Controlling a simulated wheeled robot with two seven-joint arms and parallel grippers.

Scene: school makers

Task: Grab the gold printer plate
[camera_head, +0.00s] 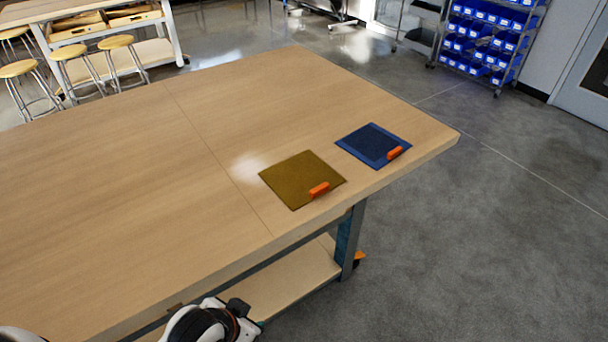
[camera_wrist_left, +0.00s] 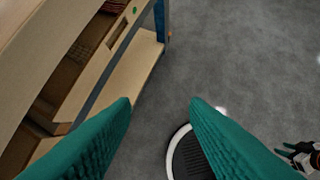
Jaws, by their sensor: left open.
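The gold printer plate (camera_head: 298,177) lies flat on the wooden table near its front right edge. It is a square dark-yellow sheet with an orange tab (camera_head: 319,190) at its near side. My left gripper (camera_wrist_left: 160,102) is open and empty in the left wrist view, its two teal fingers wide apart over the grey floor beside the table. It is away from the plate, which does not show in that view. A small black and white part (camera_wrist_left: 304,156) at the right edge of the wrist view looks like my right gripper; its jaws are unclear.
A blue plate (camera_head: 372,143) with an orange tab lies right of and behind the gold one, apart from it. The table top (camera_head: 120,190) is otherwise clear. A lower shelf (camera_head: 290,280) and a leg (camera_head: 349,240) are beneath it. Stools and a bin rack stand far behind.

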